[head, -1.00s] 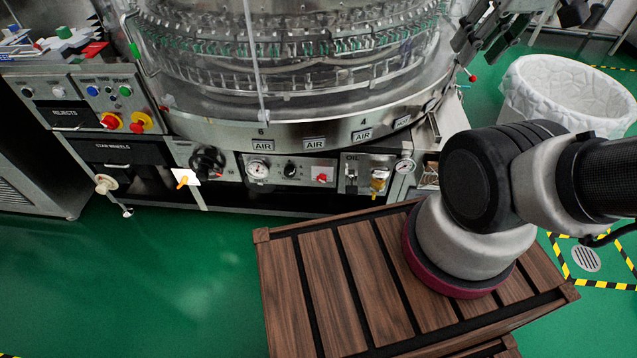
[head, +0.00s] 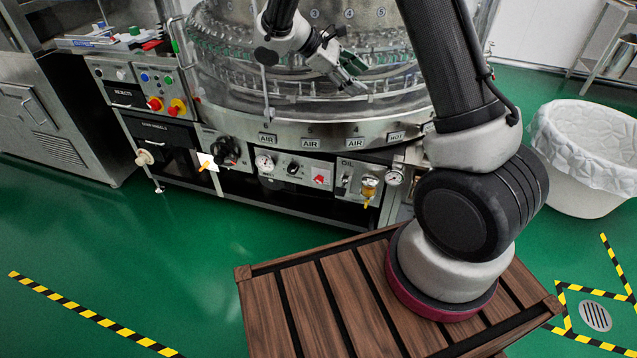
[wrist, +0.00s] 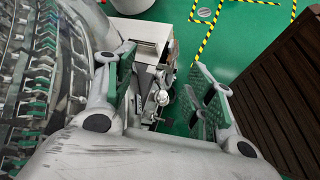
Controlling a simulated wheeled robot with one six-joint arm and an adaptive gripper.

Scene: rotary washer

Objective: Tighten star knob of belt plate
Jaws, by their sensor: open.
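My gripper (head: 350,76) is open and empty, raised in front of the clear guard of the rotary washer (head: 300,132). In the wrist view its two green-padded fingers (wrist: 162,64) are spread apart. Between and beyond them are a pale box (wrist: 140,35) and some small metal fittings (wrist: 160,97), too small to make out. A black lobed knob (head: 228,151) is on the washer's front, left of the gauges and well away from my gripper. I cannot tell whether it is the belt plate's star knob; no belt plate is clearly identifiable.
My arm rises from a slatted wooden platform (head: 300,300). A lined white bin (head: 585,150) stands at the right. A control panel (head: 155,88) with red and yellow buttons is left of the washer. Green floor with striped tape (head: 95,315) is clear at the left.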

